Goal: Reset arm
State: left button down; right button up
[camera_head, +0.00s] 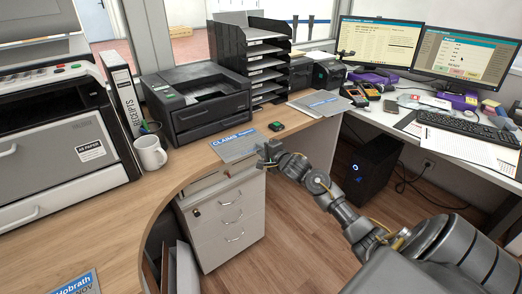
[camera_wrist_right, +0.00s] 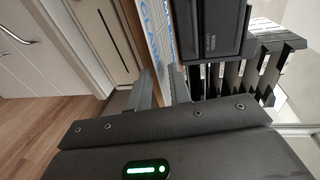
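My right arm comes in from the lower right in the head view. Its gripper (camera_head: 268,152) is at the curved front edge of the wooden counter (camera_head: 135,200), beside the blue-and-white CLAIMS sheet (camera_head: 236,146) and above the drawer unit (camera_head: 228,220). In the wrist view the two fingers (camera_wrist_right: 163,88) stand apart, with the counter edge and the sheet (camera_wrist_right: 158,30) seen beyond them. I see nothing held between them. My left arm and gripper are not in view.
A black printer (camera_head: 196,105) and tray stack (camera_head: 250,55) stand behind the gripper. A white mug (camera_head: 150,152) is on the left. Floor (camera_head: 300,235) shows between the counter and right desk.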

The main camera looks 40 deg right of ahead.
jog(key=shift+c, duration=0.4)
grip_shut()
dwell(1.0)
